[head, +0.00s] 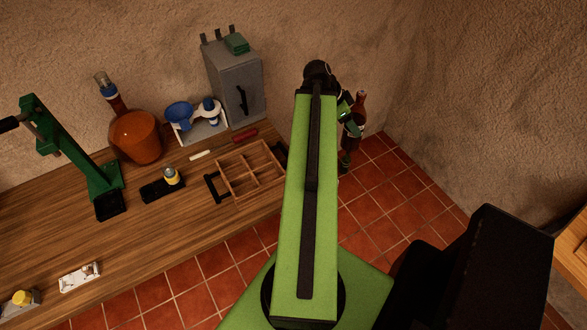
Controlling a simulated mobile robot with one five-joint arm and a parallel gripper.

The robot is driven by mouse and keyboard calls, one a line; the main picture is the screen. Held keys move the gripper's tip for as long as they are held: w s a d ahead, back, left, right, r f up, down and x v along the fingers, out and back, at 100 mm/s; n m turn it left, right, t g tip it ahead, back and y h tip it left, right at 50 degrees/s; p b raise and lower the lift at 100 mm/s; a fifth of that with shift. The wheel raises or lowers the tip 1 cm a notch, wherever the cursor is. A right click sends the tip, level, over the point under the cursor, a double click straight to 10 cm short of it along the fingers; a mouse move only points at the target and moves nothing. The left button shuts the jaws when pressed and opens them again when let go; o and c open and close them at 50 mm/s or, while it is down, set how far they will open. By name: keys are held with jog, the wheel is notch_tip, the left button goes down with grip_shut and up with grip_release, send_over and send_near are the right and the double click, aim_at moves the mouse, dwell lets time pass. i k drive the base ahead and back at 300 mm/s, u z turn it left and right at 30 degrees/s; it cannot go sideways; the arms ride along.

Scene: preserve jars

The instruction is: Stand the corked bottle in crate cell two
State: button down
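A dark red-brown bottle (360,104) with a light cork-like top stands out past the bench's right end, against the wall and above the tiled floor. My gripper (350,128) is at its body, partly hidden behind my green arm, and looks closed around it. The bottle is nearly upright, and its lower part is mixed with dark gripper parts. The wooden crate (250,170) lies on the bench left of my arm, with dividers, several cells and black end handles. The cells I can see look empty; no cell numbers are readable. My arm covers the area by its right end.
On the bench (150,230) stand a green press (75,150), an orange round vessel (136,138), a grey cabinet (236,90), a white holder with blue items (198,125), a red cylinder (244,136) and a small yellow-topped jar (171,176). The front middle is clear.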

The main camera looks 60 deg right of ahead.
aim_at(251, 173)
jog(key=z, duration=0.3)
jog(key=k, duration=1.4)
jog(key=u, duration=1.15)
jog(key=i, duration=1)
